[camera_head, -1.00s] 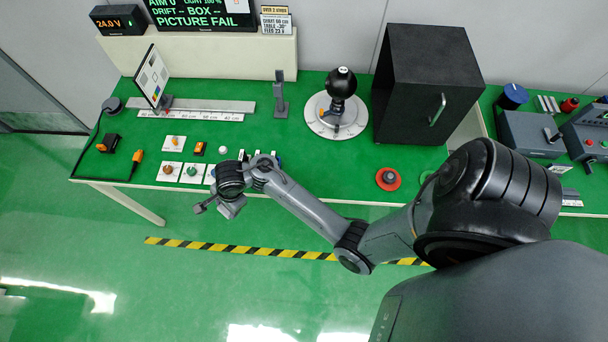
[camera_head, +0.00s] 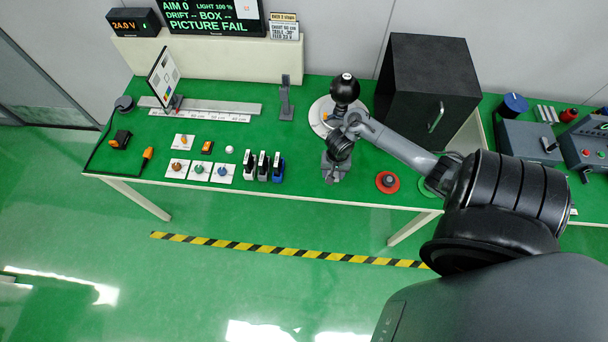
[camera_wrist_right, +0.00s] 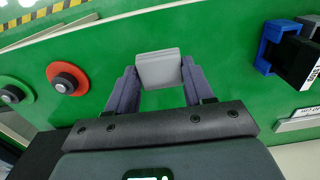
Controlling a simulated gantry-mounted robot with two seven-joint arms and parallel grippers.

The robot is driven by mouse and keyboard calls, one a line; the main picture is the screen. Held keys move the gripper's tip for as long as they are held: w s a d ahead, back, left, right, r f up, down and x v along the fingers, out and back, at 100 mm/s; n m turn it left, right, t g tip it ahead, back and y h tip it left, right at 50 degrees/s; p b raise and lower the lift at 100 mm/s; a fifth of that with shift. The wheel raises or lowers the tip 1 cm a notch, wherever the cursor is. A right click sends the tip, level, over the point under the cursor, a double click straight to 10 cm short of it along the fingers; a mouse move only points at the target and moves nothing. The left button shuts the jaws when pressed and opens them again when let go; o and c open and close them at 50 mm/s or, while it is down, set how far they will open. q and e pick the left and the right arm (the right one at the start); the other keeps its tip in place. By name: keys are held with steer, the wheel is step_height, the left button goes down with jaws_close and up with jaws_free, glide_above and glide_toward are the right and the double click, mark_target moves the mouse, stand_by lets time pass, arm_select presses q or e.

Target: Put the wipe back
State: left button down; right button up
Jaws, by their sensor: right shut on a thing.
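A light grey wipe (camera_wrist_right: 158,66) shows in the right wrist view as a folded, flat pad between my fingertips. My right gripper (camera_wrist_right: 158,84) is shut on it, with a finger on each side. Green table surface lies around and beyond the wipe; I cannot tell its height above it. In the head view my right gripper (camera_head: 334,174) is over the front part of the bench, in front of the black ball-shaped gimbal camera (camera_head: 344,90). The wipe cannot be made out there. My left gripper is not in view.
Several upright modules (camera_head: 263,167) stand left of my gripper. A large black box (camera_head: 425,88) stands behind right. White-plated knobs (camera_head: 200,171) sit farther left. Bare green bench (camera_head: 300,150) lies between the modules and gripper.

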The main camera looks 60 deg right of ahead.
steer(key=shift+w+d+f, duration=0.15)
steer(key=shift+w+d, duration=0.05)
steer(key=shift+d, duration=0.05)
steer(key=b, duration=0.5)
glide_above(304, 180)
step_height(304, 180, down, 6)
steer(key=shift+f, duration=0.25)
steer(key=shift+f+b, duration=0.85)
steer(key=shift+f, duration=1.15)
steer(key=o, duration=0.9)
